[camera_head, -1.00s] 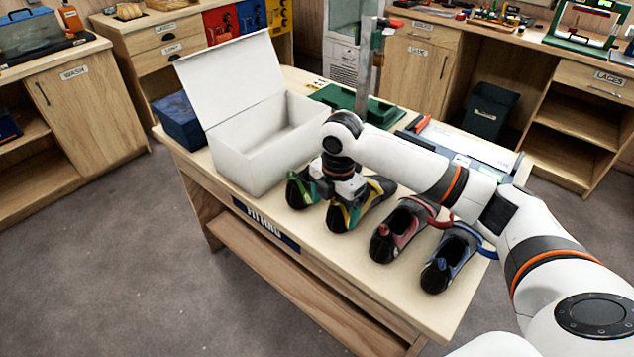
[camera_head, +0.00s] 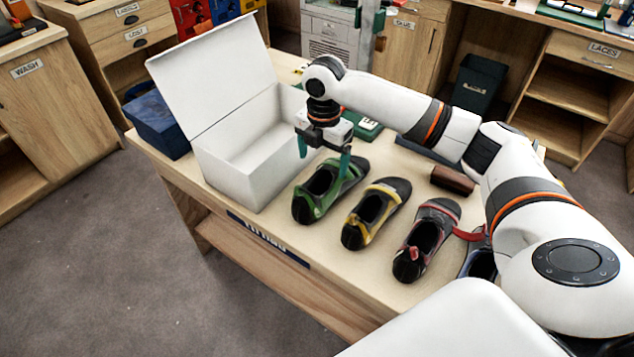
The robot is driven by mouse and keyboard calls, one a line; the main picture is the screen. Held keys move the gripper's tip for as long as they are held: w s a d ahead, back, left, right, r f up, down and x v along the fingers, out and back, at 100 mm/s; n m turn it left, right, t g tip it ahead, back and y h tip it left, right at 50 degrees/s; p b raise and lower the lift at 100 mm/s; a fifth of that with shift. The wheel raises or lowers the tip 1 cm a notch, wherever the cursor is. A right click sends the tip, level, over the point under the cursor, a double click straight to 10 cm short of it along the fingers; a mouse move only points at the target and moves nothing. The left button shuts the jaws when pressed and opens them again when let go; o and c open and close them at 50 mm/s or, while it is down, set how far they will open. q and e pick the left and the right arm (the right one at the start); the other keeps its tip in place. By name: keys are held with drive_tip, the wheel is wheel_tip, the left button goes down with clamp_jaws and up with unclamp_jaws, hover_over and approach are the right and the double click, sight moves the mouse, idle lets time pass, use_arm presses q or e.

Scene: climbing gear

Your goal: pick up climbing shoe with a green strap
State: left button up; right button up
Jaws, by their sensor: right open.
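The climbing shoe with the green strap (camera_head: 322,188) stands on the table, leftmost in the row of shoes, beside the white box. My right gripper (camera_head: 323,166) is open and empty at this shoe, above its far half, pointing down. One teal fingertip is left of the shoe, in front of the box. The other overlaps the shoe's right side in the picture; I cannot tell whether it touches. My left gripper is not in view.
A yellow-strapped shoe (camera_head: 376,212), a red-strapped shoe (camera_head: 427,238) and a partly hidden blue one (camera_head: 482,262) stand to the right. The open white box (camera_head: 240,170) is close on the left. A brown object (camera_head: 453,179) lies behind the shoes.

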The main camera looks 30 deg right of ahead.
hover_over(325, 188)
drive_tip(key=f, duration=0.4)
drive_tip(key=shift+s+a, duration=0.3)
drive_tip(key=shift+s, duration=0.1)
drive_tip(key=shift+w+f, duration=0.1)
drive_tip(key=shift+f, duration=0.3)
drive_tip(key=shift+w+f, duration=0.1)
drive_tip(key=shift+f, duration=0.2)
wheel_tip(325, 188, down, 4)
drive_tip(key=shift+d+f+p, duration=0.15)
drive_tip(key=shift+p, duration=0.4)
drive_tip(key=shift+w+f, duration=0.1)
drive_tip(key=shift+f, duration=0.3)
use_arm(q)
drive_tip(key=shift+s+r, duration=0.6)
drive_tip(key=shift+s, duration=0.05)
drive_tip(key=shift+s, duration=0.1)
use_arm(e)
drive_tip(key=c, duration=0.3)
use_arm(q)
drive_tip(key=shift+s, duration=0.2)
use_arm(e)
drive_tip(key=shift+r, duration=0.1)
drive_tip(key=c, duration=0.9)
